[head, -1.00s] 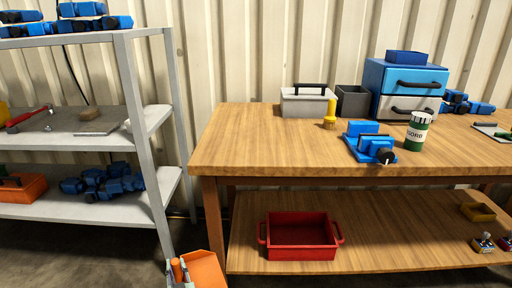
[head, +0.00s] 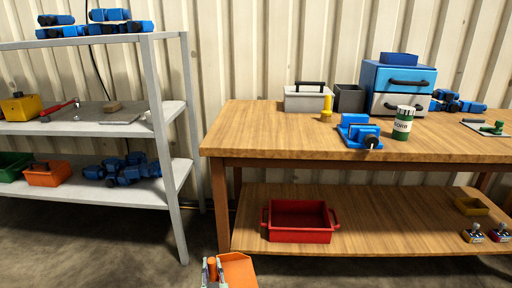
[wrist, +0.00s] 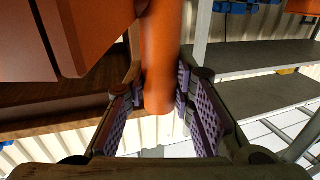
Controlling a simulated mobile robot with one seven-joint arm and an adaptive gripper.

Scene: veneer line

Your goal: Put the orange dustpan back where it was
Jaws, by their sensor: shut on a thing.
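The orange dustpan (head: 238,270) shows at the bottom edge of the head view, in front of the workbench. My gripper (head: 212,274) is shut on its handle, mostly cut off by the frame's lower edge. In the wrist view the orange handle (wrist: 160,70) sits between the two purple textured pads of my gripper (wrist: 163,95). The dustpan's broad pan (wrist: 75,35) fills the upper left there. It is held in the air, clear of the bench and shelf.
The wooden workbench (head: 300,145) carries a blue vise (head: 358,130), a green-white can (head: 402,122), a toolbox and drawers. Its lower shelf (head: 370,215) holds a red bin (head: 298,220), with free room to its right. A grey shelving rack (head: 170,100) stands left, loaded with several items.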

